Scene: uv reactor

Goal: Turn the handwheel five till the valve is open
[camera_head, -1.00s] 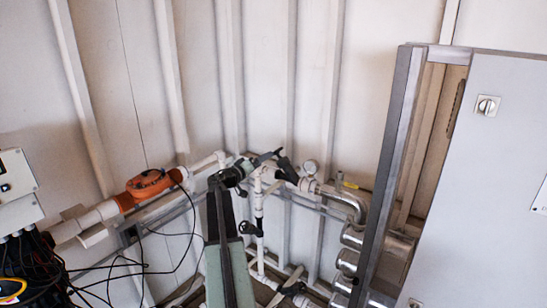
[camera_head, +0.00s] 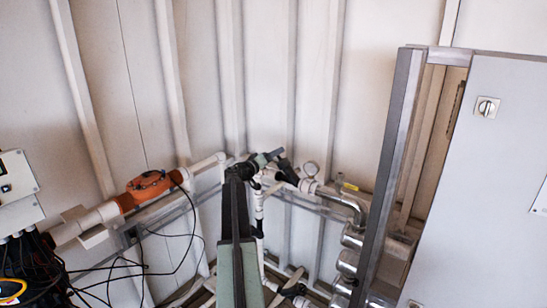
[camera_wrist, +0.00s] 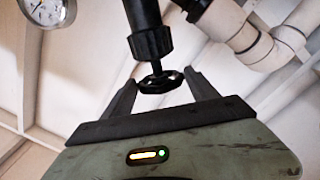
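A small black handwheel (camera_wrist: 158,78) on a black valve body (camera_wrist: 150,38) shows in the wrist view. It sits between the two dark fingers of my gripper (camera_wrist: 163,88). Whether either finger touches the wheel is hard to tell. In the head view my arm reaches up to the pipework, and its end hides this wheel. I cannot read any number on the wheel or the valve's state.
A pressure gauge (camera_head: 310,169) stands right of my arm's end. White pipes and an orange fitting (camera_head: 150,184) run to the left. Black cables hang at lower left. A grey cabinet (camera_head: 495,180) fills the right side. Another dark valve handle (camera_head: 294,290) sits low down.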

